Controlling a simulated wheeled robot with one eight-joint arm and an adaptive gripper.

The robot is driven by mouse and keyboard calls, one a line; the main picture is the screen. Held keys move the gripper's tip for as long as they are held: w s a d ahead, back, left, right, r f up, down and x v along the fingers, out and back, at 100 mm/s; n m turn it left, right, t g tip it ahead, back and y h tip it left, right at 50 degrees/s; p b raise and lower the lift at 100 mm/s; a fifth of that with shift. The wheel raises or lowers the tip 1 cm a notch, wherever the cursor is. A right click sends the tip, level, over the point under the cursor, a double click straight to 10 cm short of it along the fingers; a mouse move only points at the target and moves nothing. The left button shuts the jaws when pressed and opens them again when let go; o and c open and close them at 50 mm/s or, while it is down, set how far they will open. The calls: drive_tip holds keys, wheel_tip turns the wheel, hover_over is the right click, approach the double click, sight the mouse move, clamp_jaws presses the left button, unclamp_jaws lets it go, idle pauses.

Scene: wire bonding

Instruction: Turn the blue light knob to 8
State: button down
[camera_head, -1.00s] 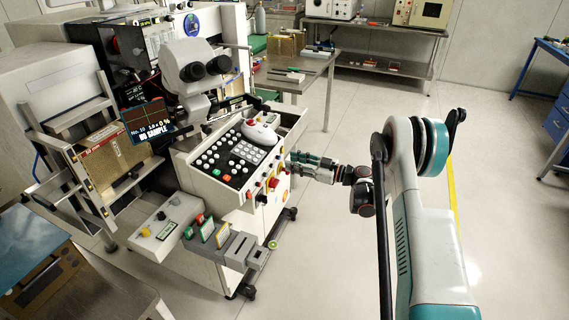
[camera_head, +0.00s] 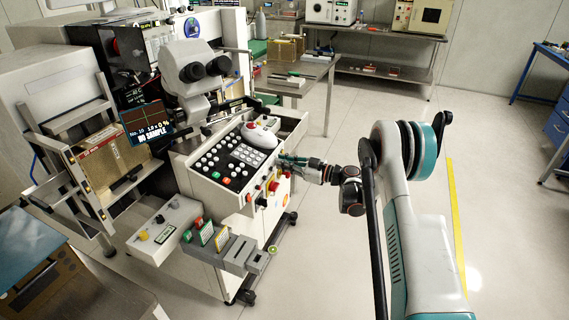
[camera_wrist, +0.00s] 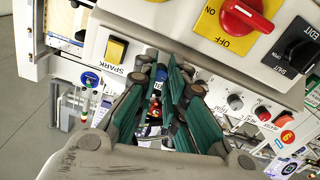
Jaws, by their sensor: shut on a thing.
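My gripper (camera_head: 283,160) is at the right side of the machine's control console (camera_head: 222,184) in the head view. In the wrist view, the green-sided fingers of my gripper (camera_wrist: 160,68) point at the console's lower panel, with their tips close together. They are shut on a small knob, of which only a bluish bit (camera_wrist: 157,87) shows between them. The fingers hide the rest of the knob, along with its pointer and any scale numbers.
Near my fingers in the wrist view are a yellow SPARK switch (camera_wrist: 116,49), a red rotary switch (camera_wrist: 246,17) on yellow, and a black knob (camera_wrist: 298,47). A grey knob (camera_wrist: 235,101) and a red knob (camera_wrist: 262,113) sit to the right. Open floor (camera_head: 330,235) lies right of the machine.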

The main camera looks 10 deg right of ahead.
drive_tip(key=shift+m, duration=16)
drive_tip(key=shift+f, duration=0.1)
drive_tip(key=c, duration=1.6)
unclamp_jaws()
